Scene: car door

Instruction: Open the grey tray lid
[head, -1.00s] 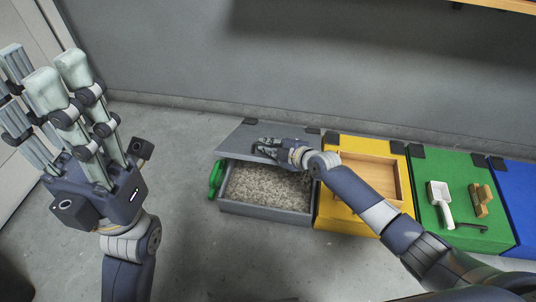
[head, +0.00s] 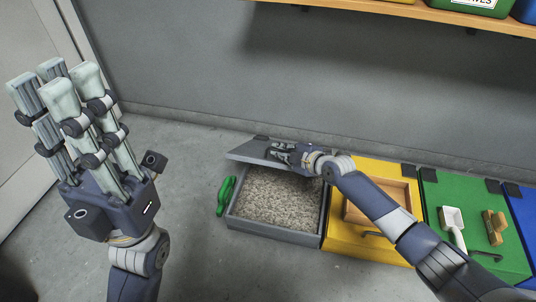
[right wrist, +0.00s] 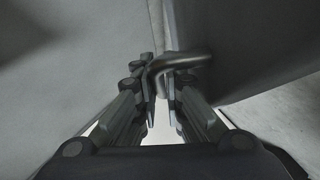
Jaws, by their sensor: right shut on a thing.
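The grey tray lid (head: 256,150) is tilted up at the back of the grey tray (head: 262,232), in the head view. The tray is open at the front and shows speckled gravel-like filling (head: 280,198). My right gripper (head: 285,153) is at the lid, shut on its handle. In the right wrist view the dark bent handle (right wrist: 182,64) passes between the fingers (right wrist: 160,100). My left gripper (head: 58,90) is raised at the left, fingers up, open and empty, away from the tray.
A green handle (head: 225,195) sticks out at the tray's left side. To the right are a yellow box (head: 345,235) with a wooden tray, a green box (head: 475,200) with a scoop (head: 452,225) and brush (head: 494,228), and a blue box. A wooden shelf (head: 400,12) is above. Floor at left is clear.

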